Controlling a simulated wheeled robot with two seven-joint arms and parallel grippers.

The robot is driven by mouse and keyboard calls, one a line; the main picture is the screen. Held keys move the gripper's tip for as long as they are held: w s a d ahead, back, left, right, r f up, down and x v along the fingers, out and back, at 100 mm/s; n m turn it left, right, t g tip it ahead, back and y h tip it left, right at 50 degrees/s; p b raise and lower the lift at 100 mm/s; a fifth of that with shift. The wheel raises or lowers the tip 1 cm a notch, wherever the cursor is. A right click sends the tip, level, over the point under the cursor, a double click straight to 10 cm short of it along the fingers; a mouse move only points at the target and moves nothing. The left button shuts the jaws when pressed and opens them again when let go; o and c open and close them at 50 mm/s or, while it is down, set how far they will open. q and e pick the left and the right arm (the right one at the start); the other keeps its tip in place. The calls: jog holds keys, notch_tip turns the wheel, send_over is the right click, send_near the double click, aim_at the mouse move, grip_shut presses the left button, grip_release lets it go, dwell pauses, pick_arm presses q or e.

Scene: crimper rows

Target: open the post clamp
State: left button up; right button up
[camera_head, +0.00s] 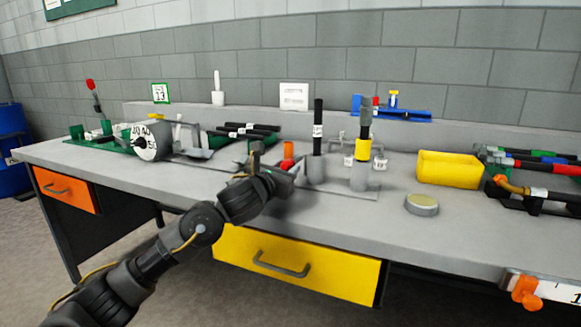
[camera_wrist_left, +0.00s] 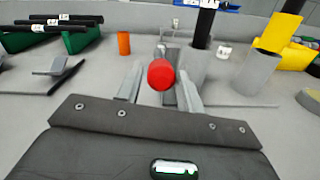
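My left gripper (camera_head: 284,170) reaches over the bench near its front middle. In the left wrist view my left gripper (camera_wrist_left: 160,82) is open, with a round red knob (camera_wrist_left: 161,75) showing between its fingers. There is a gap on the left of the knob and it does not look gripped. The knob's lever and base are mostly hidden behind it. Just beyond stands a grey post holder (camera_head: 316,171) with a black post (camera_head: 318,122) upright in it. To its right is a second grey holder (camera_head: 360,177) with a yellow-banded post (camera_head: 363,150). My right gripper is not in view.
An orange cylinder (camera_head: 288,150) stands close behind my left gripper. A yellow bin (camera_head: 447,169) and a round grey disc (camera_head: 422,204) are to the right. A dial device (camera_head: 147,142) and black-handled tools (camera_head: 245,131) are to the left. Bare bench lies front left.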

pick_arm(q)
jog(key=shift+x, duration=1.75)
grip_shut()
